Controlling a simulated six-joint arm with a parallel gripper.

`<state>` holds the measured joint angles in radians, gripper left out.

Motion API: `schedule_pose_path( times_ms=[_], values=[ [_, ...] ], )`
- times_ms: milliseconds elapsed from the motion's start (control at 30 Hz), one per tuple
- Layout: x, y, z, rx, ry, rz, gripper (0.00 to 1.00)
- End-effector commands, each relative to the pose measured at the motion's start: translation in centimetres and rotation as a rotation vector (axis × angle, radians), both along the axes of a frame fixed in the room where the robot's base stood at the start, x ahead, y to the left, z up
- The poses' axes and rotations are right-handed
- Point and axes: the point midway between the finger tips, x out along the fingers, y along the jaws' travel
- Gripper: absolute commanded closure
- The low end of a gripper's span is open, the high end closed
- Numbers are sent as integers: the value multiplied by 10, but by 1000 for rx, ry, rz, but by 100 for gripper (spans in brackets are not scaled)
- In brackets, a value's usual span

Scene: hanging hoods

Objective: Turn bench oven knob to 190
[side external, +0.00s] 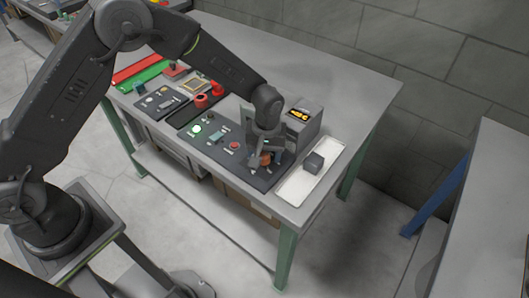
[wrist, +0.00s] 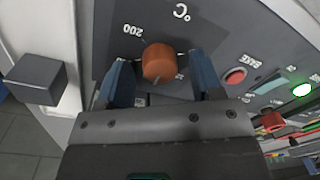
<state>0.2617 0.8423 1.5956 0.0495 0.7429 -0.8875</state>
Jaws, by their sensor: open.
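The oven knob (wrist: 158,62) is orange-brown and sits on a dark panel (wrist: 218,30) marked "°C", with "200" printed beside it. Other scale marks are partly hidden, and I cannot read which value the knob points to. My gripper (wrist: 160,82) is open, with one blue-grey finger on each side of the knob and a visible gap to each. In the side view the knob (side external: 265,159) shows under my gripper (side external: 264,158) at the right end of the panel (side external: 222,146).
The panel also holds a red button (wrist: 235,77) marked "BAKE" and a lit green button (wrist: 302,89). A dark cube (wrist: 38,78) lies on a white tray (side external: 293,192) right of the panel. A grey box with an orange display (side external: 299,115) stands behind my gripper.

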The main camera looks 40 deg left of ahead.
Motion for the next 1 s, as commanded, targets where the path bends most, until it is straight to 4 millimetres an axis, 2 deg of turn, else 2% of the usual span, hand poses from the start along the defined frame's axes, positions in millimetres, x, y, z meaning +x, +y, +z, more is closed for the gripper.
schedule_pose_path(
  times_ms=[267,767,1000],
  values=[
    [0,0,-1,0,0,0,40],
    [0,0,-1,0,0,0,87],
    [0,0,-1,0,0,-16,89]
  ],
)
